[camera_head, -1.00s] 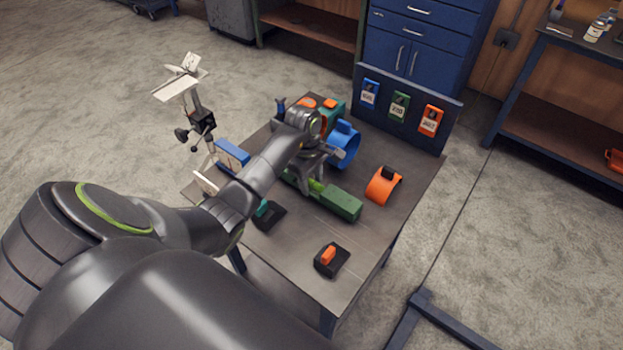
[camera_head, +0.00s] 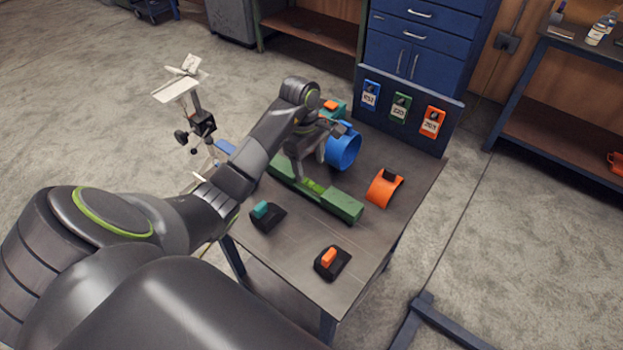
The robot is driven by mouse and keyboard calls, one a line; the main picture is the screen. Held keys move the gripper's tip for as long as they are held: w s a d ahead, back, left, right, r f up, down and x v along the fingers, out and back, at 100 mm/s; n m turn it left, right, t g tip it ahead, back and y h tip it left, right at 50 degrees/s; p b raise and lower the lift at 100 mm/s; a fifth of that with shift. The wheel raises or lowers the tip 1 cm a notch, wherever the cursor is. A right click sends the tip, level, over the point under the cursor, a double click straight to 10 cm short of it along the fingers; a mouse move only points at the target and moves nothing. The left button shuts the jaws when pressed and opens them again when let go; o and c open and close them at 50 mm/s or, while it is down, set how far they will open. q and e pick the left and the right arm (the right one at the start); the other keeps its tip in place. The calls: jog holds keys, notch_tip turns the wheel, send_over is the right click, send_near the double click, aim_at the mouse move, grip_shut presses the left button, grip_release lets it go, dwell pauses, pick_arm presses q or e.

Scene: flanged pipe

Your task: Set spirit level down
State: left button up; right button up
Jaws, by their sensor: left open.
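The green spirit level (camera_head: 342,205) lies flat on the grey work table (camera_head: 290,262), with a brighter green part at its middle. My left gripper (camera_head: 308,172) is open just above the level, with its fingers pointing down near the level's middle. My left forearm and wrist hide part of the table behind. I cannot tell whether a finger still touches the level. My right gripper is not in view.
A blue ring (camera_head: 344,150) stands close behind my gripper. An orange curved piece (camera_head: 383,187) sits to the right. Black blocks with a teal top (camera_head: 264,214) and an orange top (camera_head: 330,260) stand in front. A panel with three coloured tags (camera_head: 402,112) edges the back.

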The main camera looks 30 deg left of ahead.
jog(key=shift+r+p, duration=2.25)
jog(key=shift+p, duration=0.05)
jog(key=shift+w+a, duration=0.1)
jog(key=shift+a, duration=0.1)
